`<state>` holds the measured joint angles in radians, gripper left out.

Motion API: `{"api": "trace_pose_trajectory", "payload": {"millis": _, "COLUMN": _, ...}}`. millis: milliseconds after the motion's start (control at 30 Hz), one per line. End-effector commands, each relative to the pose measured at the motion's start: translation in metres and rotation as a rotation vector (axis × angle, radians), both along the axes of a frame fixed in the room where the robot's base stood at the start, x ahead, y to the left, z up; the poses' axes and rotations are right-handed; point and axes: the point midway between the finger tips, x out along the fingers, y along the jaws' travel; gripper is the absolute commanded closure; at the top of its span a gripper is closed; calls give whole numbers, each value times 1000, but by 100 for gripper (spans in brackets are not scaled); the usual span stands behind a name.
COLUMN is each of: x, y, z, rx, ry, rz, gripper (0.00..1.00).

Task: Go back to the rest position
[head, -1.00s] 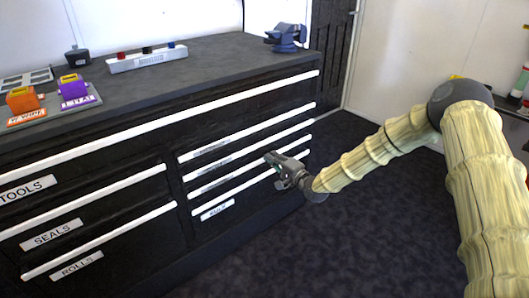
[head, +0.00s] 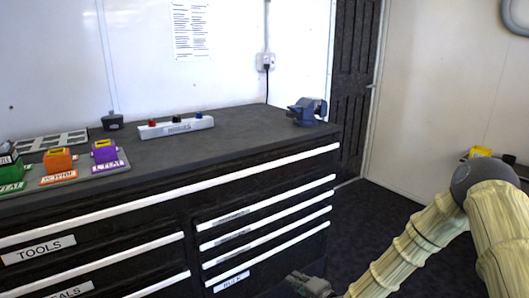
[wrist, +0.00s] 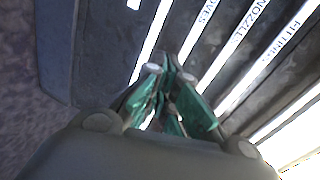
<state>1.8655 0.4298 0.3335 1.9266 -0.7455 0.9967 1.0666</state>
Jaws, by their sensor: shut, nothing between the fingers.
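My gripper (wrist: 170,92) shows in the wrist view with its green-sided fingers shut and nothing between them. In the head view only a part of my gripper (head: 308,285) shows at the bottom edge. It is low in front of the black drawer cabinet (head: 160,230), near the lower right drawers. My arm, in a cream cover, comes in from the right. In the wrist view the labelled drawer fronts (wrist: 225,40) lie beyond the fingers. I cannot tell how far the fingertips are from them.
On the worktop stand a blue vise (head: 307,111), a white strip with coloured knobs (head: 175,127), a dark cup-like object (head: 112,121), an orange block (head: 58,161) and a purple block (head: 104,151). A dark door (head: 353,90) is behind. Dark floor (head: 365,225) lies open right of the cabinet.

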Motion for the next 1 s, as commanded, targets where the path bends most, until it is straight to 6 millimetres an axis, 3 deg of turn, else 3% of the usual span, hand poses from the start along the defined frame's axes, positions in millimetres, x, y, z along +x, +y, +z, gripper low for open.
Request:
{"api": "trace_pose_trajectory", "payload": {"millis": 33, "x": -23, "y": 5, "z": -21, "rx": -59, "ry": 41, "rz": 18, "gripper": 100}}
{"api": "trace_pose_trajectory", "payload": {"millis": 200, "x": -101, "y": 7, "z": -83, "rx": -271, "ry": 164, "rz": 85, "gripper": 100}}
{"api": "trace_pose_trajectory", "payload": {"millis": 500, "x": -255, "y": -21, "z": -156, "rx": -640, "ry": 383, "rz": 276, "gripper": 100}}
{"api": "trace_pose_trajectory", "payload": {"millis": 700, "x": -356, "y": -56, "z": -175, "rx": -858, "ry": 525, "rz": 440, "gripper": 100}}
{"api": "trace_pose_trajectory", "payload": {"millis": 1000, "x": -457, "y": -102, "z": -169, "rx": -1062, "ry": 676, "rz": 640, "gripper": 100}}
